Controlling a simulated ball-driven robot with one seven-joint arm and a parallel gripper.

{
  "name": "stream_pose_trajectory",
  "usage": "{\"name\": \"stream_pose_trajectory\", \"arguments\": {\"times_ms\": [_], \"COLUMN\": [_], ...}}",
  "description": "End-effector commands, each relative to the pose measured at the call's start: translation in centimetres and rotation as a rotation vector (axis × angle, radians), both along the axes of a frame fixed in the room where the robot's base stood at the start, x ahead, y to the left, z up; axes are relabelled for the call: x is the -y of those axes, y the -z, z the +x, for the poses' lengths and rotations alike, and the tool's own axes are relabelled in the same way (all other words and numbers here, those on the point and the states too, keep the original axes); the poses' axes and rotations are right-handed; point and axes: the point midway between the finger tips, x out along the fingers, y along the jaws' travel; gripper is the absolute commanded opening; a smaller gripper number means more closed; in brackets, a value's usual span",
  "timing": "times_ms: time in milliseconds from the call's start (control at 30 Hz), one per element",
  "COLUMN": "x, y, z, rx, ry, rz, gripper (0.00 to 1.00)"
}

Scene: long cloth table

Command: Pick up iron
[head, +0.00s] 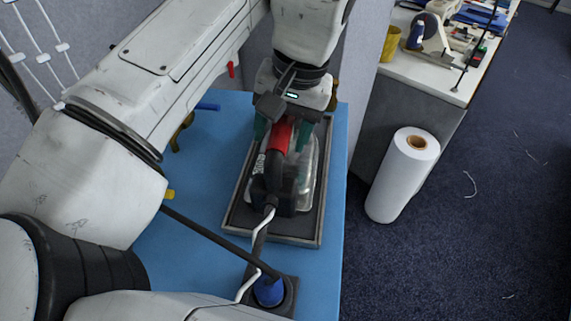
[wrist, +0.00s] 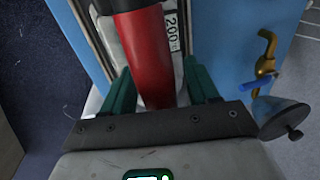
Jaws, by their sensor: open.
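The iron (head: 272,178) has a red and black handle and a metal body, and it rests on a dark framed pad (head: 307,237) on the blue table. In the wrist view its red handle (wrist: 145,55) runs between the two green fingers of my gripper (wrist: 156,92). The fingers stand apart on either side of the handle, with a visible gap on each side. In the head view my gripper (head: 279,136) is above the back end of the iron and partly hides it. A label reading 200 shows beside the handle in the wrist view.
A blue-based cord stand (head: 268,292) with a dark rod and white cord stands in front of the pad. A brass-coloured fitting with a blue lever (wrist: 262,65) is beside the pad. A white roll (head: 402,175) stands on the floor at right, by a cluttered bench (head: 440,65).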

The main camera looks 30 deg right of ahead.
Motion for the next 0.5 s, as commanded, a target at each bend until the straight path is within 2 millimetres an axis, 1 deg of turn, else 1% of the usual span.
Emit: {"name": "stream_pose_trajectory", "arguments": {"times_ms": [167,500], "x": [0.0,0.0], "y": [-0.12,-0.11], "z": [0.0,0.0], "rx": [0.0,0.0], "ry": [0.0,0.0], "rz": [0.0,0.0], "gripper": [0.58,0.26]}}
